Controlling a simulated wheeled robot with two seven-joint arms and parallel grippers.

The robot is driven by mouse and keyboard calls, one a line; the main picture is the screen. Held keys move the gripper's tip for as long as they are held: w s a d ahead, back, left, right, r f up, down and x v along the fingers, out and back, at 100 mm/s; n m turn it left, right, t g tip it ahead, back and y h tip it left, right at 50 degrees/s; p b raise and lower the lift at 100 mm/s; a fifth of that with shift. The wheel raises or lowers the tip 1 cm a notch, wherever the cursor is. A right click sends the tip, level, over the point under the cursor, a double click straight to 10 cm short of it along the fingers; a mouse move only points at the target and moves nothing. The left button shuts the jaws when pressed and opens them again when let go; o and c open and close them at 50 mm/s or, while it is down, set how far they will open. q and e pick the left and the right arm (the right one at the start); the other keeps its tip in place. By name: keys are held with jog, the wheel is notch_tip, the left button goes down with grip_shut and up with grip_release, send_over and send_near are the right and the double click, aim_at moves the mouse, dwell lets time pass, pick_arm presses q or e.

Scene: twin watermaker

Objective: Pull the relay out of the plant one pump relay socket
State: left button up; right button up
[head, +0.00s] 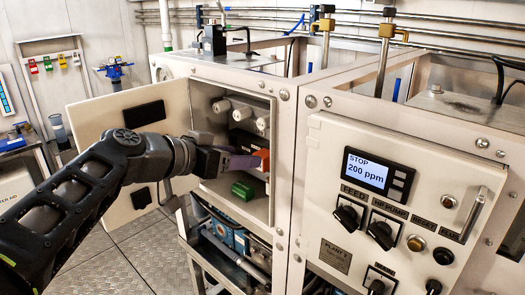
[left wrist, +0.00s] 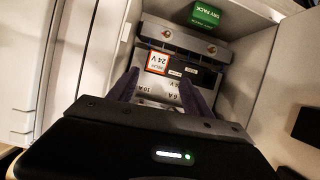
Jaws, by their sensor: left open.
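The open plant cabinet (head: 283,130) on the left holds an orange-topped part (head: 262,160), which looks like the relay. In the left wrist view an orange-bordered label reading relay 24 V (left wrist: 157,62) sits on a dark unit inside the box. I cannot tell how deep the relay sits in its socket. My left gripper (head: 250,163) reaches through the cabinet opening, close to the orange part. In the left wrist view its two open fingers (left wrist: 159,85) stand on either side of pale parts marked 10 A and 6 A. My right gripper is out of view.
A green dry pack (head: 243,188) lies on the cabinet floor. White cylindrical parts (head: 238,111) line the inside above. The open door (head: 118,122) stands left, beside my arm. A closed panel with a display (head: 366,171) and knobs is on the right.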

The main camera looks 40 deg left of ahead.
aim_at(260, 155)
pick_arm(q)
jog(key=shift+m, duration=0.5)
jog(key=x, duration=0.2)
jog(key=p+x, duration=0.1)
jog(key=x, duration=0.4)
jog(key=shift+d+f+p, duration=0.25)
jog(key=shift+d+p, duration=0.1)
jog(key=shift+p, duration=0.05)
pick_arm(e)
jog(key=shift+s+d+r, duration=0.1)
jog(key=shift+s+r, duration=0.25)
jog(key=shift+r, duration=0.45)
pick_arm(q)
jog(key=shift+s, duration=0.1)
grip_shut()
jog(key=c, duration=0.6)
grip_release()
grip_shut()
jog(key=shift+s, duration=0.1)
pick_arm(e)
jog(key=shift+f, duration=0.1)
